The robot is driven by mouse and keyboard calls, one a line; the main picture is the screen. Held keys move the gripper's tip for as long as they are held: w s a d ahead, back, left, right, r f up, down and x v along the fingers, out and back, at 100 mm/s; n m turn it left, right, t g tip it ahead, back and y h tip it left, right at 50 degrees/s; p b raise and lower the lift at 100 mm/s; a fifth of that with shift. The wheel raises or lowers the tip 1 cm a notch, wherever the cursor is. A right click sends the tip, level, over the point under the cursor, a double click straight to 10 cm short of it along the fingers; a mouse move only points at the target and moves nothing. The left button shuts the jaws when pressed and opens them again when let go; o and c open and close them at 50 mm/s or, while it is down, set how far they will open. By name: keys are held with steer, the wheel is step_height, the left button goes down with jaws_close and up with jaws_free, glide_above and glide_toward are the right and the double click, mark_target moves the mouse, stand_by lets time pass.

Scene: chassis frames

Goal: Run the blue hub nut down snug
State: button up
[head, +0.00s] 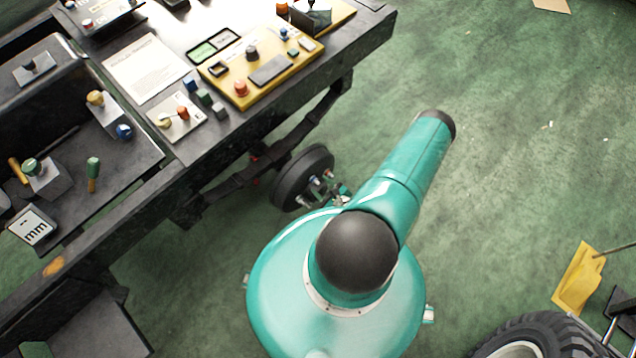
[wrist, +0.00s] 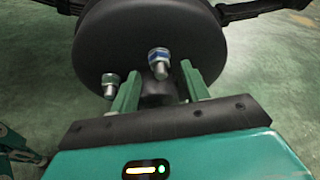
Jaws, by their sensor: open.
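The blue hub nut (wrist: 158,54) sits on a stud that sticks out from the face of the dark round hub (wrist: 122,42) in the wrist view. The stud's bright metal end points toward the camera. My gripper (wrist: 160,72) is open, its two green fingers apart to the left and right of the nut's stud. I cannot tell whether they touch the nut or how far it is threaded. In the head view the hub (head: 297,180) is under the bench edge, and my gripper (head: 341,195) is beside it, mostly hidden by my arm.
Another stud (wrist: 110,84) with a nut stands just left of my left finger. A dark bar (wrist: 250,10) runs behind the hub. The dark bench (head: 340,65) overhangs near the hub. A tyre (head: 535,335) lies at the lower right. Green floor (head: 530,150) is mostly clear on the right.

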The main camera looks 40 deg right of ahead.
mark_target(314, 180)
steer(key=shift+x, duration=1.45)
steer(key=c, duration=1)
steer(key=shift+d, duration=0.1)
